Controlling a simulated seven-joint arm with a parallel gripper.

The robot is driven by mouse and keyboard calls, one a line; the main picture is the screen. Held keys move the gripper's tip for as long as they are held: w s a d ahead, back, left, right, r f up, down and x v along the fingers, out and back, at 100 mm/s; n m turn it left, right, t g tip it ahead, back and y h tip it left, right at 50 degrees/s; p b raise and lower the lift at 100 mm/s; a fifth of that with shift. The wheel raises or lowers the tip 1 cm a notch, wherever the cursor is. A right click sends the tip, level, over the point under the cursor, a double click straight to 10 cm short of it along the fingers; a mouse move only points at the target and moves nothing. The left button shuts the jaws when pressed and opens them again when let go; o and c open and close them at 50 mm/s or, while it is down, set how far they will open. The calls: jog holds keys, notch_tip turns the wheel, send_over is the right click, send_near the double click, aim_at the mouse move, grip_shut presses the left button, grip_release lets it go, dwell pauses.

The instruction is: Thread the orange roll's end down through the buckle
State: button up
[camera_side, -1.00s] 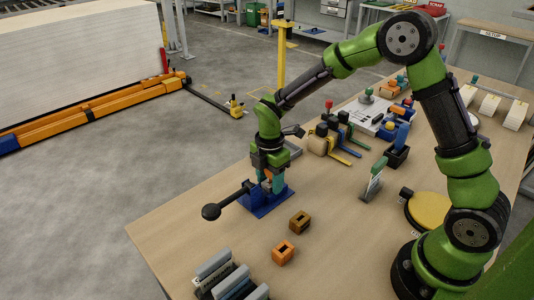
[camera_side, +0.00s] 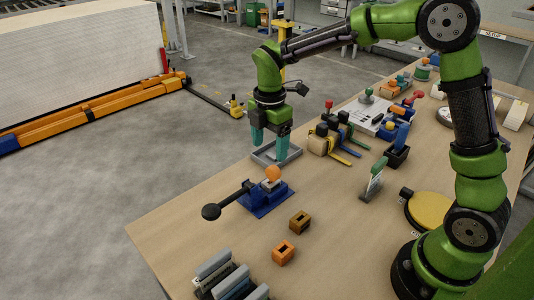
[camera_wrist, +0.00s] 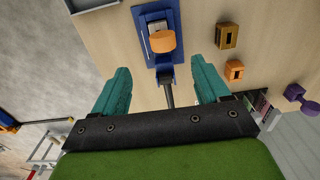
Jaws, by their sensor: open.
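An orange rounded piece (camera_side: 272,173), which looks like the orange roll, stands on a small grey block on the blue fixture (camera_side: 258,206). It also shows as a short orange cylinder in the wrist view (camera_wrist: 162,41), over the fixture's blue plate (camera_wrist: 168,73). No loose end of it can be made out, and I cannot tell which part is the buckle. My gripper (camera_side: 269,145) is above and behind the orange piece, apart from it. Its two teal fingers are spread with nothing between them, as the wrist view also shows (camera_wrist: 160,70).
A black-knobbed lever (camera_side: 212,211) sticks out left from the fixture. A grey tray (camera_side: 290,157) lies behind it. Brown (camera_side: 299,221) and orange (camera_side: 283,251) slotted blocks stand in front.

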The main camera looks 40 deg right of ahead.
notch_tip(320, 180, up, 5)
jog(key=shift+r, duration=0.2)
dwell(0.3)
jog(key=s+d+r+m+t+y, duration=0.1)
jog(key=s+r+m+t, duration=0.1)
jog(key=s+m, duration=0.7)
jog(key=s+d+r+m+t+y, duration=0.1)
jog(key=s+m+t, duration=0.4)
jog(key=s+m, duration=0.5)
jog(key=r+m, duration=0.1)
jog(key=m, duration=0.2)
jog(key=shift+s+d+r, duration=0.15)
jog(key=shift+d+r, duration=0.05)
jog(key=shift+r, duration=0.1)
